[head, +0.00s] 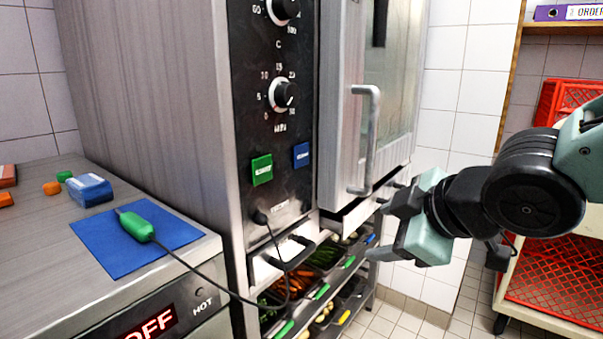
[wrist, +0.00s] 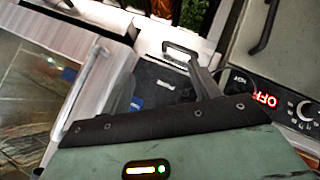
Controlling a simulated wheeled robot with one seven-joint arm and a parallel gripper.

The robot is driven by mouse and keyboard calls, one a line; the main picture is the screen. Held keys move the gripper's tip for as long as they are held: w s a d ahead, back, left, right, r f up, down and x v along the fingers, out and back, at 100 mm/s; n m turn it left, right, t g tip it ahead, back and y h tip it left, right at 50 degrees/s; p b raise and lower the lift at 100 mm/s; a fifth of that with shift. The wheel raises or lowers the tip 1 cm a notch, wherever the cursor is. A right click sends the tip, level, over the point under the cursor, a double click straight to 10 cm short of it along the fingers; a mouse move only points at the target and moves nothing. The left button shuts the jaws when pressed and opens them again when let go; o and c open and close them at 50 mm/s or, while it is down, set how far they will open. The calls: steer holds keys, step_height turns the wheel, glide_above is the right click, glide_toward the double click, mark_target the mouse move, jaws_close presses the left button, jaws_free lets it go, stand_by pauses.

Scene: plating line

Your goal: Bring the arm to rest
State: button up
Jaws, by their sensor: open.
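My gripper (head: 384,230) is in the right half of the head view, held in the air in front of the oven's lower right side. Its two fingers are apart and nothing shows between them. The oven door handle (head: 367,140) is just above and left of the fingers, apart from them as far as I can tell. In the wrist view, my own green hand housing covers the bottom. The oven door handle (wrist: 84,80) shows there at the left.
The oven (head: 160,90) stands at centre left, above racks of vegetable trays (head: 325,258). A green probe (head: 140,226) with a cable lies on a blue mat (head: 110,260) on the left counter. Red crates (head: 560,275) stand on a cart at the right.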

steer(key=s+f+m+g+h, duration=0.25)
steer(key=s+f+g, duration=0.2)
steer(key=s, duration=0.45)
steer(key=s+f+m+g+h, duration=0.1)
steer(key=s+f+m+g, duration=0.3)
steer(key=s+f, duration=0.3)
step_height(320, 180, up, 21)
steer(key=s+p, duration=0.2)
steer(key=p, duration=1.8)
steer(key=shift+s+d, duration=0.35)
